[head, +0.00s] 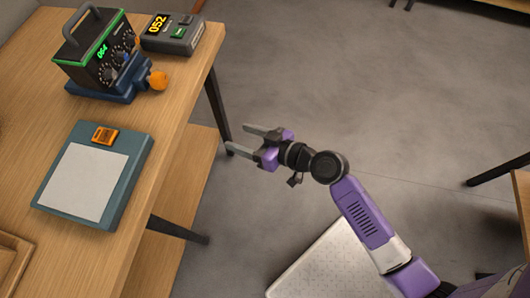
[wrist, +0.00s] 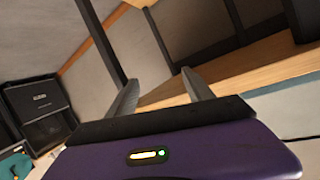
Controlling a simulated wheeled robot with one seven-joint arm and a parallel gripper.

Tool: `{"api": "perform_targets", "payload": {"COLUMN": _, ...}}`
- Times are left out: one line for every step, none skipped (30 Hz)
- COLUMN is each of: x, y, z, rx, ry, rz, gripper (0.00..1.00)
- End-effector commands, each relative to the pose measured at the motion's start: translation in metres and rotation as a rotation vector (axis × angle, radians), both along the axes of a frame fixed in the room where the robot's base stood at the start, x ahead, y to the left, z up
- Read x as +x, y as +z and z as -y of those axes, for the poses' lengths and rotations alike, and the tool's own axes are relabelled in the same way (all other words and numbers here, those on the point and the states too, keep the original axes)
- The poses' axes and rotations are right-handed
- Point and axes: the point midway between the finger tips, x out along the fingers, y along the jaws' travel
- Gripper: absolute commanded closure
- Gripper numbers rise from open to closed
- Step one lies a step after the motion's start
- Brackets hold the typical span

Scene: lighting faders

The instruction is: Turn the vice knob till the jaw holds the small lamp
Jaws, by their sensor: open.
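The blue vice (head: 100,92) sits on the wooden table at the upper left of the head view. Its orange knob (head: 158,80) sticks out on the right, toward the table edge. A black box-shaped unit with a handle, dials and a green "064" readout (head: 97,55) stands at the vice; I take it to be the small lamp. Whether the jaw touches it is too small to tell. My gripper (head: 238,138) is open and empty, off the table's right edge, below and right of the knob. Its two fingers also show apart in the wrist view (wrist: 160,84).
A grey unit with a yellow "052" readout (head: 172,34) stands behind the knob. A teal board with a pale sheet (head: 88,180) and an orange-faced device (head: 104,135) lies nearer on the table. Floor between table and arm is clear. A black cabinet (wrist: 40,105) shows in the wrist view.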

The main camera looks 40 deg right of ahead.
Motion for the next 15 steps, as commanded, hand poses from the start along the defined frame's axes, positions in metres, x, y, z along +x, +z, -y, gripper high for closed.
{"api": "perform_targets", "payload": {"x": -0.01, "y": -0.005, "z": 0.001, "rx": -0.009, "ry": -0.014, "rz": -0.014, "gripper": 0.4}}
{"api": "perform_targets", "payload": {"x": -0.015, "y": -0.007, "z": 0.002, "rx": -0.014, "ry": -0.025, "rz": -0.02, "gripper": 0.4}}
{"api": "perform_targets", "payload": {"x": -0.022, "y": -0.009, "z": 0.004, "rx": -0.021, "ry": -0.037, "rz": -0.027, "gripper": 0.4}}
{"api": "perform_targets", "payload": {"x": -0.027, "y": -0.011, "z": 0.005, "rx": -0.025, "ry": -0.047, "rz": -0.033, "gripper": 0.4}}
{"api": "perform_targets", "payload": {"x": -0.031, "y": -0.012, "z": 0.006, "rx": -0.03, "ry": -0.056, "rz": -0.038, "gripper": 0.4}}
{"api": "perform_targets", "payload": {"x": -0.038, "y": -0.013, "z": 0.007, "rx": -0.037, "ry": -0.067, "rz": -0.043, "gripper": 0.4}}
{"api": "perform_targets", "payload": {"x": -0.042, "y": -0.014, "z": 0.008, "rx": -0.041, "ry": -0.075, "rz": -0.047, "gripper": 0.4}}
{"api": "perform_targets", "payload": {"x": -0.047, "y": -0.015, "z": 0.009, "rx": -0.045, "ry": -0.083, "rz": -0.052, "gripper": 0.4}}
{"api": "perform_targets", "payload": {"x": -0.051, "y": -0.016, "z": 0.01, "rx": -0.051, "ry": -0.093, "rz": -0.054, "gripper": 0.4}}
{"api": "perform_targets", "payload": {"x": -0.055, "y": -0.016, "z": 0.01, "rx": -0.053, "ry": -0.1, "rz": -0.057, "gripper": 0.4}}
{"api": "perform_targets", "payload": {"x": -0.058, "y": -0.017, "z": 0.011, "rx": -0.057, "ry": -0.105, "rz": -0.059, "gripper": 0.4}}
{"api": "perform_targets", "payload": {"x": -0.062, "y": -0.017, "z": 0.012, "rx": -0.062, "ry": -0.112, "rz": -0.06, "gripper": 0.4}}
{"api": "perform_targets", "payload": {"x": -0.064, "y": -0.017, "z": 0.013, "rx": -0.064, "ry": -0.116, "rz": -0.062, "gripper": 0.4}}
{"api": "perform_targets", "payload": {"x": -0.066, "y": -0.017, "z": 0.013, "rx": -0.066, "ry": -0.121, "rz": -0.064, "gripper": 0.4}}
{"api": "perform_targets", "payload": {"x": -0.068, "y": -0.017, "z": 0.014, "rx": -0.069, "ry": -0.125, "rz": -0.065, "gripper": 0.4}}
